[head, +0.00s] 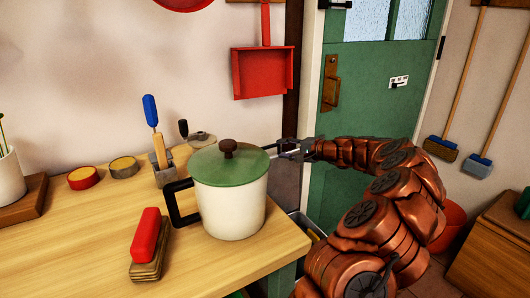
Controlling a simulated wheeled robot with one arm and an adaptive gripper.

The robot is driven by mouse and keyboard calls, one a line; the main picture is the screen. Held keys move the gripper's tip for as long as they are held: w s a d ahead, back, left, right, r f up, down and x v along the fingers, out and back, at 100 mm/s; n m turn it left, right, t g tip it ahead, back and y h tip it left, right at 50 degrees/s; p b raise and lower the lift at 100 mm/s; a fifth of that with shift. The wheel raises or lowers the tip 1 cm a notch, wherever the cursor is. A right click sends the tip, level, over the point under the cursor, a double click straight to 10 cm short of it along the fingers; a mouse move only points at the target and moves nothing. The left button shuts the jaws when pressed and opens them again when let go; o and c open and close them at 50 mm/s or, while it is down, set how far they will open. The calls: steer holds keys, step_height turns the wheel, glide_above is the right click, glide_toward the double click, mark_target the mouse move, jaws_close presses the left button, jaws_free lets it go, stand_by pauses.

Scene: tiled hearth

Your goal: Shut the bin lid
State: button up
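A cream bin (231,208) with a black side handle stands upright near the front right of the wooden worktop. Its green lid (229,165), with a brown knob, lies over its mouth. I see no clear gap under the lid's front edge; the back edge is hidden. My gripper (281,149) is just to the right of the lid, at about the lid's height in the picture. Its fingers are small and dark, and I cannot tell whether they are apart or touch the lid.
A red-handled brush (146,243) lies left of the bin on the worktop (90,229). A tool holder (172,166) and small tins (83,178) stand behind. A red dustpan (264,72) hangs on the wall. A green door (379,90) is behind my arm.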

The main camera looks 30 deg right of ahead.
mark_target(269, 148)
steer(key=shift+b+x, duration=0.35)
steer(key=shift+x, duration=3.45)
steer(key=shift+c, duration=0.2)
jaws_close()
